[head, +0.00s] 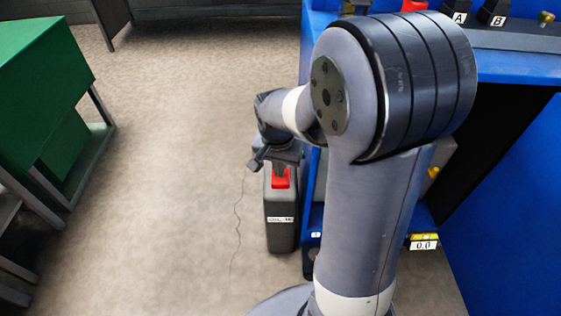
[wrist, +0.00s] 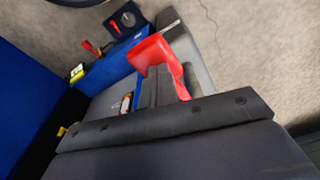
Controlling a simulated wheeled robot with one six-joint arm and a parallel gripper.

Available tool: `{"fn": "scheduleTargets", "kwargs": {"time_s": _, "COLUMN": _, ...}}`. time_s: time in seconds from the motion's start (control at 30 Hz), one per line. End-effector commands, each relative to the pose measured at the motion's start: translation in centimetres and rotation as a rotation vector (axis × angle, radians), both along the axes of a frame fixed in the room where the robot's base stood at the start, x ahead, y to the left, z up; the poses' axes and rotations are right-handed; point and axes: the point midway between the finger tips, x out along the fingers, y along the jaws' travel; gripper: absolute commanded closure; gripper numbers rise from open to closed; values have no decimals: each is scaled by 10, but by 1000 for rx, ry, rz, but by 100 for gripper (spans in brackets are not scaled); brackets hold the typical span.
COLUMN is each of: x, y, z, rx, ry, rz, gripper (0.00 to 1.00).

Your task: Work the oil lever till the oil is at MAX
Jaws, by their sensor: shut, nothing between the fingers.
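The black oil unit (head: 281,235) stands upright on the floor left of the blue bench, with a small pale label on its front too small to read surely. A red lever part (head: 280,181) shows at its top, just below my gripper (head: 277,160). In the wrist view a red lever (wrist: 154,52) stands close in front of my gripper's dark housing. My gripper is shut with nothing in it. Whether it touches the lever I cannot tell. No oil level or MAX mark can be read in either view.
The blue bench (head: 515,68) stands at the right with black blocks A (head: 459,17) and B (head: 497,19) on top. A yellow-topped display (head: 424,242) reads 0.0. A green-topped table (head: 40,75) is at the left. The grey floor between is clear except for a thin cable (head: 239,215).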

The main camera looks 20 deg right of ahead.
Motion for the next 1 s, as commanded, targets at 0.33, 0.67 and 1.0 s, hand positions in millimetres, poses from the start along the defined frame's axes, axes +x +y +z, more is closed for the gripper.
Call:
{"fn": "scheduleTargets", "kwargs": {"time_s": 0.33, "x": -23, "y": 15, "z": 8, "rx": 0, "ry": 4, "rz": 1, "gripper": 100}}
{"fn": "scheduleTargets", "kwargs": {"time_s": 0.67, "x": -23, "y": 16, "z": 26, "rx": 1, "ry": -2, "rz": 1, "gripper": 100}}
{"fn": "scheduleTargets", "kwargs": {"time_s": 1.0, "x": -29, "y": 20, "z": 92, "rx": 1, "ry": 0, "rz": 1, "gripper": 100}}
